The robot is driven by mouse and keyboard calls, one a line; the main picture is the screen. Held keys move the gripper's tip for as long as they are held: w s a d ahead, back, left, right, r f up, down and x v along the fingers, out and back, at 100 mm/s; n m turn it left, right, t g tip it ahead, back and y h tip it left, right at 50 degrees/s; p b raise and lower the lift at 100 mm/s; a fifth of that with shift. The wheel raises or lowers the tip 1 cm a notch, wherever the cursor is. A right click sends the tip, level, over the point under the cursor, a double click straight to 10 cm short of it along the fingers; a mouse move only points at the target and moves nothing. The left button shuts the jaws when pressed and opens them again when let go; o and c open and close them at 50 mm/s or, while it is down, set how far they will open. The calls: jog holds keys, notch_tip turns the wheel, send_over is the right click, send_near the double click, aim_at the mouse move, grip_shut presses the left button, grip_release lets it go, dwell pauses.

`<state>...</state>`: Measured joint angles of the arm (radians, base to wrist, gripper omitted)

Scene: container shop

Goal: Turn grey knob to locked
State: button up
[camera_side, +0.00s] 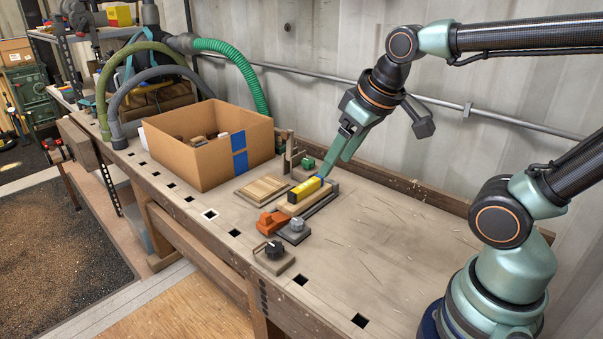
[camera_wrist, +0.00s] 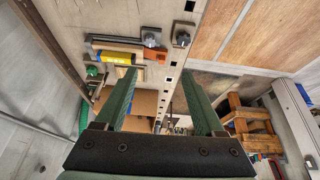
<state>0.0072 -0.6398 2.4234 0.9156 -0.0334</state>
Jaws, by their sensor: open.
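The grey knob (camera_side: 296,225) sits on a small dark grey base on the bench, right beside an orange part (camera_side: 270,221). In the wrist view the grey knob (camera_wrist: 151,37) is near the top, beyond my fingertips. Its pointing direction and any locked mark are too small to read. My gripper (camera_side: 325,173) is open and empty, its green fingers slanting down behind the yellow block, apart from the knob. The wrist view shows the two fingers (camera_wrist: 160,72) spread wide with nothing between them.
A black knob on a plate (camera_side: 274,252) stands at the bench's front edge. A yellow block (camera_side: 306,188) lies on a wooden piece near my fingers. A cardboard box (camera_side: 205,159) stands to the left. The bench's right part is clear.

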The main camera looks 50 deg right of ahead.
jog(key=w+d+f+n+g, duration=0.2)
jog(key=w+f+g, duration=0.1)
jog(key=w, duration=0.5)
jog(key=g, duration=0.2)
send_near(298, 221)
jog(key=shift+n, duration=0.4)
notch_tip(298, 221, down, 8)
jog(key=shift+f, duration=0.25)
grip_shut()
